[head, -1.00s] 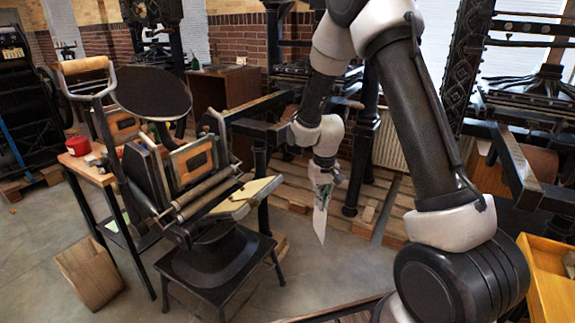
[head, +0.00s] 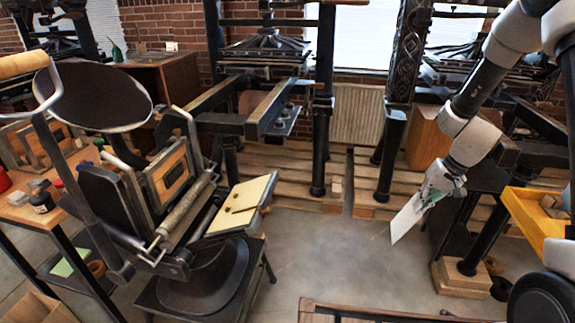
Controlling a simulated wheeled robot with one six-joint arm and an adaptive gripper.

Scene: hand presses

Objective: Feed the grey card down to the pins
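The grey card (head: 407,217) is a pale, thin sheet hanging tilted from my gripper (head: 432,192), its lower end pointing down and left. My gripper is shut on its upper end; the fingers are small in view. The hand press (head: 205,262) stands at left, with a round dark disc (head: 92,97) on top. Its cream-coloured bed (head: 236,204) slopes at the front, with small brownish points on it that may be the pins. The card is in free air, well to the right of the bed and apart from it.
A side table (head: 20,212) with bottles and a red pot stands left of the press. A wooden table edge (head: 385,314) lies at the bottom. A yellow tray (head: 540,225) is at right. Large iron presses on pallets line the back. Bare floor (head: 330,240) lies between press and card.

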